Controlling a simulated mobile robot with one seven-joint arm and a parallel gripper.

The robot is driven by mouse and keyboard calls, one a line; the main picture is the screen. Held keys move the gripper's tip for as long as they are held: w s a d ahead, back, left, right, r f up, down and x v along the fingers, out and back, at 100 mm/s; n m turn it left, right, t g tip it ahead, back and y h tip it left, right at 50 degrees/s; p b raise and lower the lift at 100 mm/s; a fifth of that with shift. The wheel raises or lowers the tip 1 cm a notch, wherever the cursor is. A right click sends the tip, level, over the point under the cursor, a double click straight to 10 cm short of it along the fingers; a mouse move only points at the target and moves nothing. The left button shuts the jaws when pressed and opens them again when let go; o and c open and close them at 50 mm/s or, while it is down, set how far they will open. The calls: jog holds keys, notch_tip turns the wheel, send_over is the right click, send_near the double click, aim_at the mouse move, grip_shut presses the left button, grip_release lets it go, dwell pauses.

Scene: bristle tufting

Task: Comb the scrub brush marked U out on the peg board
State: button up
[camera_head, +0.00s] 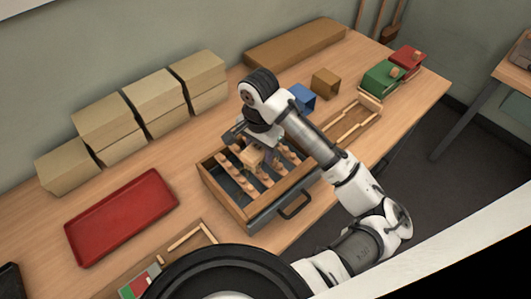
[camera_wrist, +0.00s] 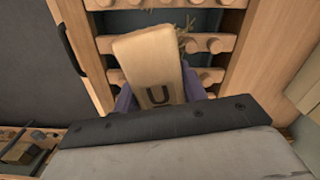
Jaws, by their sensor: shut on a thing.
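The scrub brush marked U (camera_wrist: 150,62) is a pale wooden block with a dark letter U on its top. My gripper (camera_wrist: 158,98) is shut on it, with purple fingers on its two sides. Straw-coloured bristles show at its far right edge in the wrist view. The peg board (camera_wrist: 205,43) lies beneath it, with rows of round wooden pegs. In the head view the peg board (camera_head: 237,187) sits in a wooden frame on the table, and my gripper (camera_head: 258,158) is over it with the brush (camera_head: 251,155). Whether the bristles touch the pegs is hidden.
A red tray (camera_head: 122,215) lies left of the peg board. Several cardboard boxes (camera_head: 155,100) stand along the wall. A blue box (camera_head: 302,98), a brown box (camera_head: 325,82), a wooden tray (camera_head: 352,125), and green (camera_head: 381,80) and red (camera_head: 407,60) boxes are to the right.

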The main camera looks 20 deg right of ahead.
jog(key=w+a+r, duration=0.1)
jog(key=w+r, duration=0.3)
jog(key=r, duration=0.2)
jog(key=shift+w+a, duration=0.25)
jog(key=shift+a, duration=0.05)
dwell(0.9)
dwell(0.4)
jog(key=shift+o, duration=1.3)
jog(key=shift+c, duration=1.3)
